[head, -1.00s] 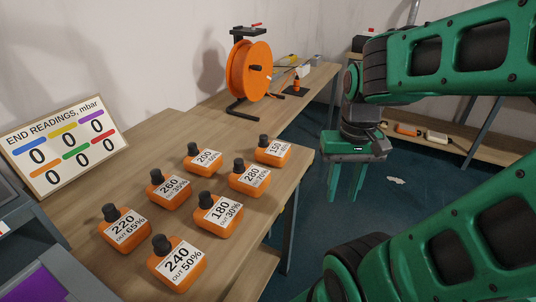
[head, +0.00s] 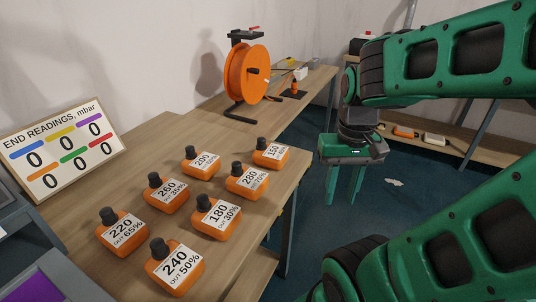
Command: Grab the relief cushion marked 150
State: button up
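The relief cushion marked 150 (head: 270,157) is an orange block with a black cap and a white label. It stands at the far right corner of the group on the wooden table (head: 120,165). My gripper (head: 345,190) hangs to the right of the table over the blue floor, with two green fingers pointing down and a gap between them. It is open and empty, apart from the cushion.
Other orange cushions stand close by: 280 (head: 249,182), 200 (head: 203,163), 260 (head: 168,195), 180 (head: 210,218), 220 (head: 123,234) and 240 (head: 176,269). An orange reel (head: 248,73) stands behind. A readings board (head: 66,152) leans at left.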

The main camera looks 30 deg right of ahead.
aim_at(272, 156)
jog(key=u, duration=0.35)
jog(key=k, duration=1.15)
jog(key=z, duration=0.55)
jog(key=i, duration=1.5)
